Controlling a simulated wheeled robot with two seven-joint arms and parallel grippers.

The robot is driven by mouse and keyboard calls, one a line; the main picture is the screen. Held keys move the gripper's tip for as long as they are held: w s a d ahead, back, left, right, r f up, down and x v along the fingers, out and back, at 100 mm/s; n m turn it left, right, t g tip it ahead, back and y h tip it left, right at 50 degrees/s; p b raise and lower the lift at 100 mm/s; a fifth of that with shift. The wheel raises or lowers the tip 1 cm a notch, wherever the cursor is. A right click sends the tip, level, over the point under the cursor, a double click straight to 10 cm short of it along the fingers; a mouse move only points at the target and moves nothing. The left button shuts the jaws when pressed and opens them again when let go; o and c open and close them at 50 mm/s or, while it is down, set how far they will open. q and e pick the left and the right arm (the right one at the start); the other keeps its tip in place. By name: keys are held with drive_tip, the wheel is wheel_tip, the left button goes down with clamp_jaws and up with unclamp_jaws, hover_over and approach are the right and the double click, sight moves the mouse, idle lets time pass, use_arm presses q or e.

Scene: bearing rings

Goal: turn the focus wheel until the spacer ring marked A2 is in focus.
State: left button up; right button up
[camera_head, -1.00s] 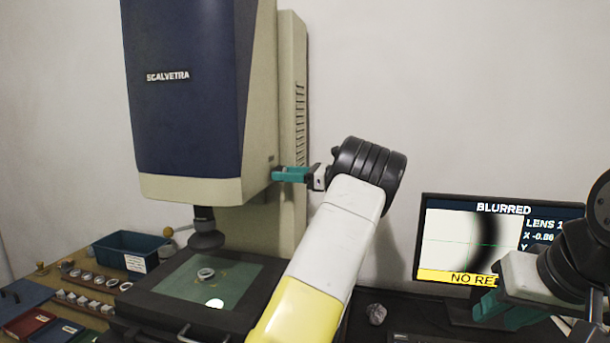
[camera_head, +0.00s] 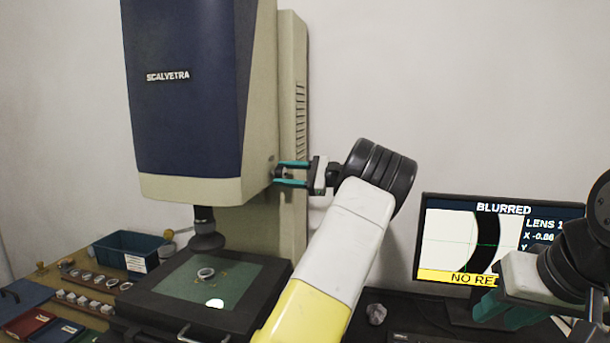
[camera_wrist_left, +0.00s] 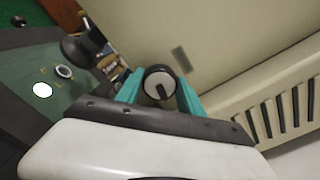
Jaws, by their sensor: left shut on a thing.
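The focus wheel (camera_wrist_left: 160,83) is a dark knob with a pale face on the side of the measuring machine (camera_head: 190,90). My left gripper (camera_head: 277,172) is shut on it, one teal finger on each side. A metal ring (camera_head: 205,274) lies on the green glass stage (camera_head: 178,285) under the lens (camera_head: 206,238); the ring also shows in the left wrist view (camera_wrist_left: 64,72). No A2 mark is readable on it. The monitor (camera_head: 430,235) reads BLURRED and shows a dark curved band with fairly crisp edges. My right gripper (camera_head: 495,312) is in front of the monitor, its jaws unclear.
A bright spot (camera_head: 214,303) lies on the stage near the ring. At the left are a teal bin (camera_head: 130,250), rows of small parts (camera_head: 90,300) and red and blue trays (camera_head: 28,322). A small crumpled lump (camera_head: 376,313) lies below the monitor's left side.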

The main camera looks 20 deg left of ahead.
use_arm(q)
drive_tip(key=shift+n, duration=0.8)
drive_tip(key=shift+f, duration=0.1)
drive_tip(key=o, duration=1.4)
drive_tip(key=shift+d, duration=0.15)
drive_tip(key=d, duration=0.7)
drive_tip(key=shift+w+d, duration=0.3)
